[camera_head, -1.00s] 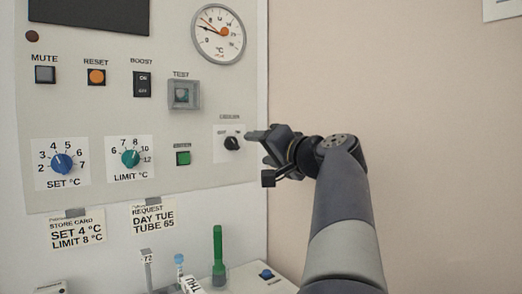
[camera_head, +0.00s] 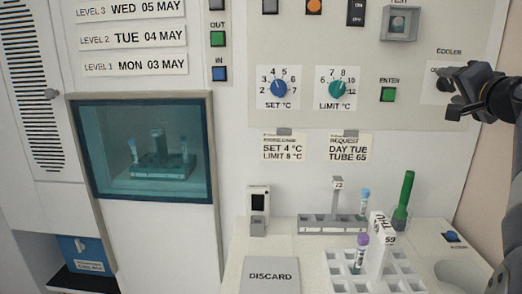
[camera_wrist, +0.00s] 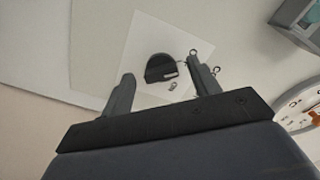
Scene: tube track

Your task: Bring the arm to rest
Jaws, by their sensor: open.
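My gripper (camera_head: 452,92) is at the right edge of the head view, in front of the cooler switch on the panel. In the wrist view my gripper (camera_wrist: 165,92) is open, with its two fingers apart and nothing between them. The black cooler knob (camera_wrist: 161,68) on its white label shows beyond and between the fingertips. In the head view the knob (camera_head: 444,85) is mostly hidden behind the gripper. I cannot tell whether the fingers touch the panel.
A glass window (camera_head: 140,150) is at the left.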

